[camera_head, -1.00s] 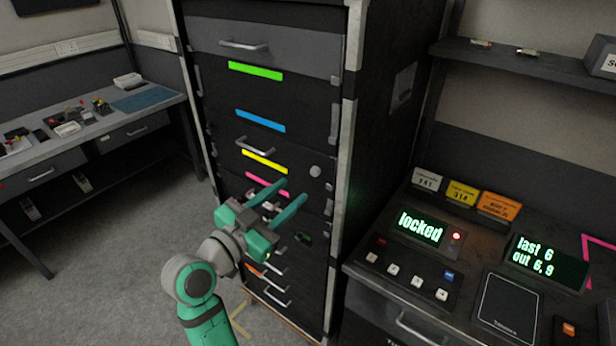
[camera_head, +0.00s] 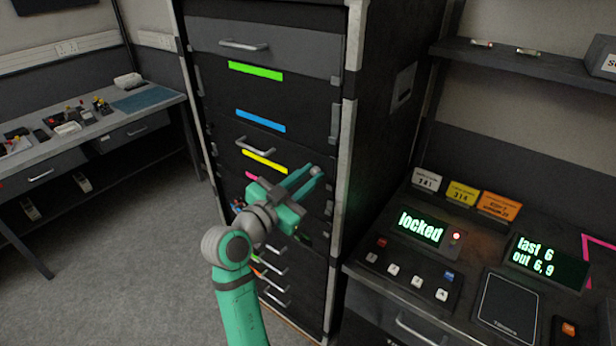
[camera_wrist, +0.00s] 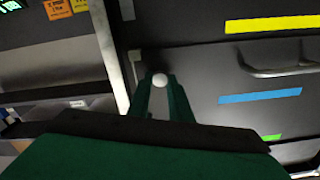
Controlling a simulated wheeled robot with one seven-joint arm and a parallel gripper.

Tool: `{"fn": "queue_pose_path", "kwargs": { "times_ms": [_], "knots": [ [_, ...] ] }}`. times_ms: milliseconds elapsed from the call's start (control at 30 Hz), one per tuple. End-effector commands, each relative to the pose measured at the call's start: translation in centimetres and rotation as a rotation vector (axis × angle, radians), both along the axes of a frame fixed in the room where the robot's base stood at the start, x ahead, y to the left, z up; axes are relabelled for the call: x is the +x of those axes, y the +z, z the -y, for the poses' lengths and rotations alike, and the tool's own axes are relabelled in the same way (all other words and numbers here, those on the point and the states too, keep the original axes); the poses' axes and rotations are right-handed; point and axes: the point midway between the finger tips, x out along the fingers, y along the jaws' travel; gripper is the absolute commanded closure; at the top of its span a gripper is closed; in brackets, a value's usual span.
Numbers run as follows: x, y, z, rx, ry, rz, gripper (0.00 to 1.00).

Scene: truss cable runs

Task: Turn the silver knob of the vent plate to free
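The silver knob (camera_head: 315,170) is a small round pale knob on the dark front of the tall cabinet, right of the yellow strip. In the wrist view the knob (camera_wrist: 160,80) sits between my two fingertips, which appear to touch it on both sides. My gripper (camera_head: 313,175) reaches up to it from the lower left, its green fingers close together around the knob. In the wrist view my gripper (camera_wrist: 160,84) points at the cabinet front. I cannot read any marking by the knob, and the fingers cover part of the panel around it.
The tall cabinet (camera_head: 265,97) has drawers with handles and coloured strips. A drawer handle (camera_head: 255,146) is left of the knob. A console at the right has a display (camera_head: 419,227) reading "locked". A workbench (camera_head: 150,122) stands at the left, with open floor before it.

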Motion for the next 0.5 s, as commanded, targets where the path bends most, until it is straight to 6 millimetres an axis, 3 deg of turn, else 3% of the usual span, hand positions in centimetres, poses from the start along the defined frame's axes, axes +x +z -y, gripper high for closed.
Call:
{"fn": "queue_pose_path", "kwargs": {
  "times_ms": [67,500],
  "knots": [
    [-0.01,-0.01,-0.02,0.0,0.0,0.0,1.0],
    [-0.03,-0.01,-0.08,-0.055,0.001,-0.04,1.0]
  ]
}}
